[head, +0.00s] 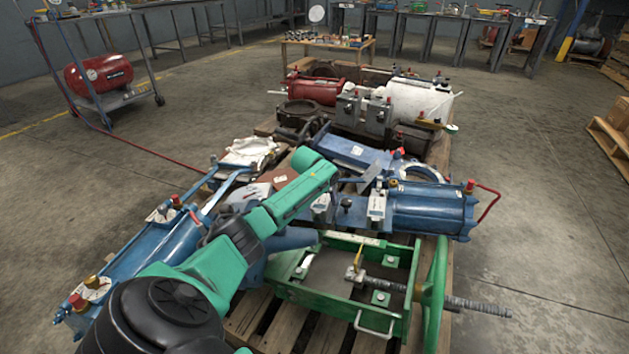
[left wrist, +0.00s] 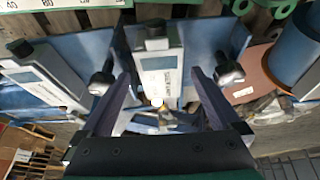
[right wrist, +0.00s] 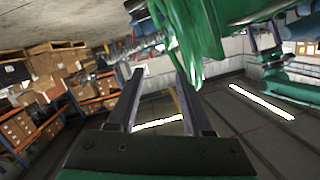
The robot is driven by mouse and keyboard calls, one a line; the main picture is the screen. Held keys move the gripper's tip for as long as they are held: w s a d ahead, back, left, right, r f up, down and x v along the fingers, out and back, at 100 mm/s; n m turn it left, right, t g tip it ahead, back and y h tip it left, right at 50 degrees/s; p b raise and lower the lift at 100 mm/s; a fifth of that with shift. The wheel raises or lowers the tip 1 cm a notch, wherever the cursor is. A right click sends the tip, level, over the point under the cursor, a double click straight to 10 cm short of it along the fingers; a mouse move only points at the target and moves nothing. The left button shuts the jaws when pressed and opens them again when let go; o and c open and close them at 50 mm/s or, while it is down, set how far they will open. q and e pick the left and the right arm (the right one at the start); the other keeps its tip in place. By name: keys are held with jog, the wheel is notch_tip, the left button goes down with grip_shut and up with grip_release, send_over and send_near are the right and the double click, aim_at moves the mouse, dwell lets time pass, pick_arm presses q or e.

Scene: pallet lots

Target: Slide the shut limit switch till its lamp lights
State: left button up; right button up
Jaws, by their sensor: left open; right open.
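Two pale limit switches with labels stand side by side on the blue actuator (head: 430,205), a left one (head: 320,207) and a right one (head: 376,204). Their labels are too small to read, so I cannot tell which is the shut one. In the left wrist view, one switch (left wrist: 160,65) lies between the fingers of my open left gripper (left wrist: 161,82); the other switch (left wrist: 48,75) is to the left. A small orange-yellow spot shows at the middle switch's lower end; whether it is a lit lamp is unclear. My right gripper (right wrist: 158,78) is open and empty.
Dark knobs on stems (left wrist: 103,82) (left wrist: 231,73) flank the middle switch. A green valve frame with a handwheel (head: 434,290) stands in front of the actuator; the wheel (right wrist: 185,40) looms close above my right gripper. Other blue and red actuators crowd the pallet.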

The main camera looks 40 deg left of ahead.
aim_at(321, 201)
pick_arm(q)
jog(key=shift+p+v, duration=0.5)
jog(key=shift+v, duration=0.3)
pick_arm(e)
jog(key=s+f+g, duration=0.2)
jog(key=s+f, duration=0.2)
pick_arm(q)
jog(key=shift+p+v, duration=0.55)
jog(key=shift+v, duration=0.2)
jog(key=a+p+v, duration=0.1)
jog(key=p+v, duration=0.3)
jog(key=v, duration=0.3)
jog(key=shift+d+r, duration=0.15)
jog(key=shift+d, duration=0.4)
pick_arm(e)
jog(key=shift+g, duration=0.7)
jog(key=r, duration=0.2)
jog(key=s+r, duration=0.1)
jog(key=r, duration=0.2)
jog(key=shift+s+a, duration=0.1)
jog(key=shift+s, duration=0.05)
